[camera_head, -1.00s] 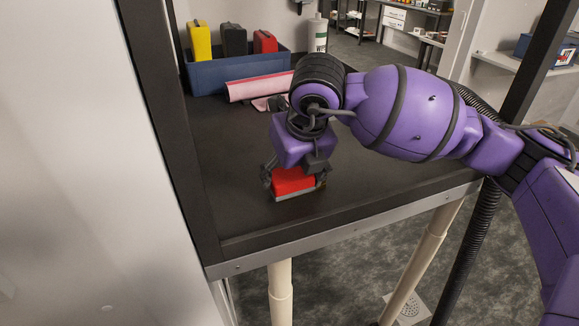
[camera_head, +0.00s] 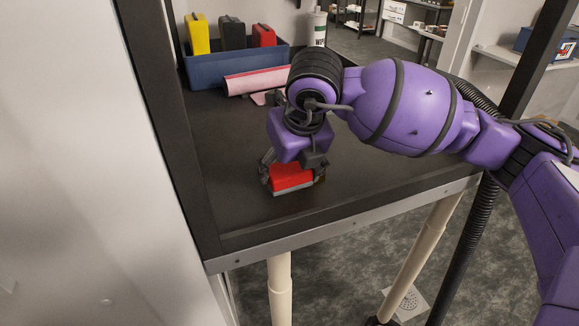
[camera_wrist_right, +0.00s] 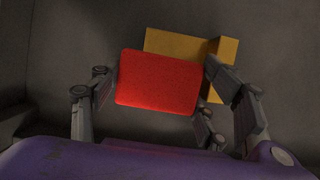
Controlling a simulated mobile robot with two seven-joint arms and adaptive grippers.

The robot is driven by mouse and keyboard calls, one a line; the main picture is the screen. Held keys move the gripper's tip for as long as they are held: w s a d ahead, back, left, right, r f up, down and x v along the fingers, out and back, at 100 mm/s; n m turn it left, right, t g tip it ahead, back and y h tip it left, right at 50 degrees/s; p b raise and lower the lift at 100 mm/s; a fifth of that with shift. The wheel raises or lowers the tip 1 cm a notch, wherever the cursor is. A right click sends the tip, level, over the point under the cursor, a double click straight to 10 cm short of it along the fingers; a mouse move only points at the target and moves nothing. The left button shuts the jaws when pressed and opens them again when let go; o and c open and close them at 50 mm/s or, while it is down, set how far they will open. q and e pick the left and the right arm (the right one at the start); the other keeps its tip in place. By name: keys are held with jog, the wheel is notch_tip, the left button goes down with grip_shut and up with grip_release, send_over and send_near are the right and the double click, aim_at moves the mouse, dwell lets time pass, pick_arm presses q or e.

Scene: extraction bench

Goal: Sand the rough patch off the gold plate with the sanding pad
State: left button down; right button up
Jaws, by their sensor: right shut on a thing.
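The red sanding pad (camera_head: 291,177) is between the fingers of my right gripper (camera_head: 292,183), low over the dark bench top near its front edge. In the right wrist view the pad (camera_wrist_right: 158,82) shows its red face, with the fingers closed at its left and right sides. The gold plate (camera_wrist_right: 178,43) shows there partly behind the pad, along its top and right. The pad hides much of the plate, and I see no rough patch. I cannot tell whether pad and plate touch. My left gripper is not in view.
A blue bin (camera_head: 232,72) at the back of the bench (camera_head: 225,150) holds yellow, black and red cases. A pink roll (camera_head: 258,83) lies in front of it, and a white canister (camera_head: 317,28) stands at its right. Dark posts flank the bench. The bench left of my gripper is clear.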

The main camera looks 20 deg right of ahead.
jog(key=shift+s+a, duration=0.1)
jog(key=shift+a, duration=1.25)
jog(key=shift+d, duration=1.45)
jog(key=shift+a+f, duration=0.1)
jog(key=shift+a, duration=1.35)
jog(key=shift+d+f, duration=0.1)
jog(key=shift+d, duration=1.4)
jog(key=shift+a, duration=1.5)
jog(key=shift+d+f, duration=0.15)
jog(key=shift+d, duration=1.35)
jog(key=shift+a, duration=1.55)
jog(key=shift+d, duration=1.55)
